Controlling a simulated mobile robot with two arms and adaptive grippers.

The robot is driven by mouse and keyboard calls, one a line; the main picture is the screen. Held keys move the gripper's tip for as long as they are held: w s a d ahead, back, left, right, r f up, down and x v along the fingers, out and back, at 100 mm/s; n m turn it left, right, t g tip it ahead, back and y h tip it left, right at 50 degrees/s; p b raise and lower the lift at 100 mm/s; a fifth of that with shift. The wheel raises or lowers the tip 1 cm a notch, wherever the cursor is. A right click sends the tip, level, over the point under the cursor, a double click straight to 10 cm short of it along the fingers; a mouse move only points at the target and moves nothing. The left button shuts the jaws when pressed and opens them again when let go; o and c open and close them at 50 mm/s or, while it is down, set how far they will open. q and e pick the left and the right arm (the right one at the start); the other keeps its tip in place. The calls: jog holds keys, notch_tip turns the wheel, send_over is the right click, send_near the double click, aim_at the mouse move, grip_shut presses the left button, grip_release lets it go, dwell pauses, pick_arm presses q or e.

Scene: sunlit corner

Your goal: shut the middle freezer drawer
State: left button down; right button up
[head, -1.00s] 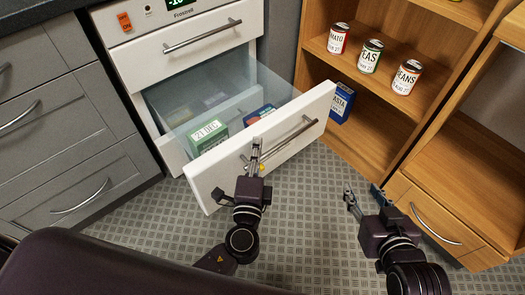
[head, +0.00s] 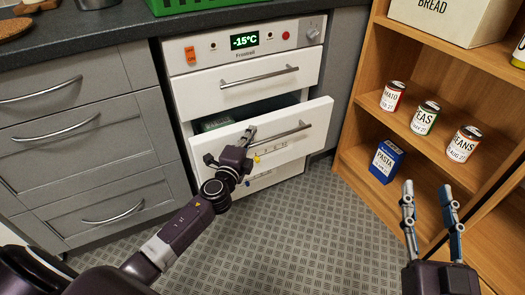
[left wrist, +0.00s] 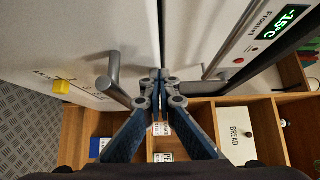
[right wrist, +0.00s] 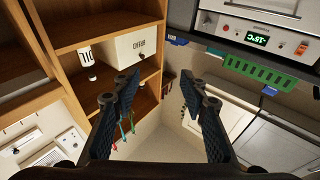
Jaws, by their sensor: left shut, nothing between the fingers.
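The freezer (head: 184,50) stands under the counter in the head view. Its white middle drawer (head: 215,146) is partly pulled out, with a dark gap behind its front and part of a green box (head: 215,121) showing inside. My left gripper (head: 250,132) is shut and empty at the drawer front, just left of its bar handle (head: 290,135). Whether the fingertips touch the front is hard to tell. In the left wrist view the closed fingers (left wrist: 159,78) are beside a handle (left wrist: 113,78). My right gripper (head: 428,187) is open and empty, off to the right before the shelf.
The top drawer (head: 295,85) is shut. A wooden shelf (head: 365,100) with cans and a blue pasta box (head: 386,161) stands to the right. Grey cabinets (head: 75,105) are on the left. The patterned floor (head: 290,235) before the freezer is clear.

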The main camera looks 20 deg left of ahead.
aim_at(242, 122)
pick_arm(q)
jog(key=w+a, duration=0.2)
jog(key=w+a+b, duration=0.1)
jog(key=a, duration=0.2)
jog(key=shift+w, duration=0.4)
jog(key=shift+w+a, duration=0.2)
jog(key=shift+a, duration=0.05)
pick_arm(e)
jog(key=s+r+t+y, duration=0.1)
jog(key=s+r+t, duration=0.2)
jog(key=r, duration=0.4)
jog(key=shift+s+r+t, duration=0.2)
jog(key=shift+r+t, duration=0.1)
jog(key=shift+t, duration=0.3)
